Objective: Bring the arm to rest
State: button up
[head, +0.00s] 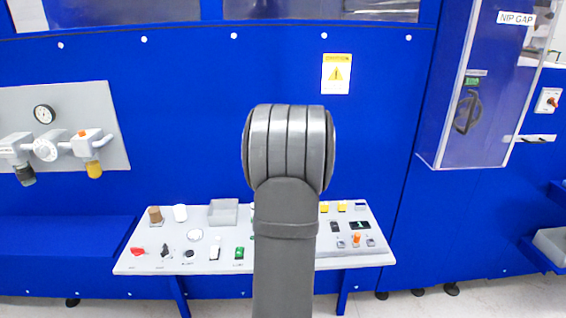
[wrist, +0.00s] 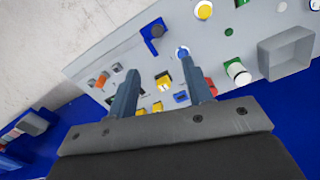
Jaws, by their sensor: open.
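My gripper (wrist: 162,92) shows in the wrist view with its two grey-blue fingers spread apart and nothing between them. Beyond the fingers lies the sloped grey control panel (wrist: 225,50) with its coloured buttons and switches. I cannot tell the exact distance between the fingertips and the panel. In the head view my arm stands upright in the middle and hides the centre of the same panel (head: 130,262). My gripper is hidden behind the arm there.
A blue machine wall (head: 180,120) stands behind the panel. A gauge and valve plate (head: 105,105) is at left. A clear guard box labelled NIP GAP (head: 500,60) is at right. A grey open tray (wrist: 293,52) sits on the panel. Pale floor (wrist: 40,50) lies beyond the panel.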

notch_tip(320, 180, down, 17)
jog(key=shift+d+r, duration=0.1)
jog(key=shift+r, duration=0.05)
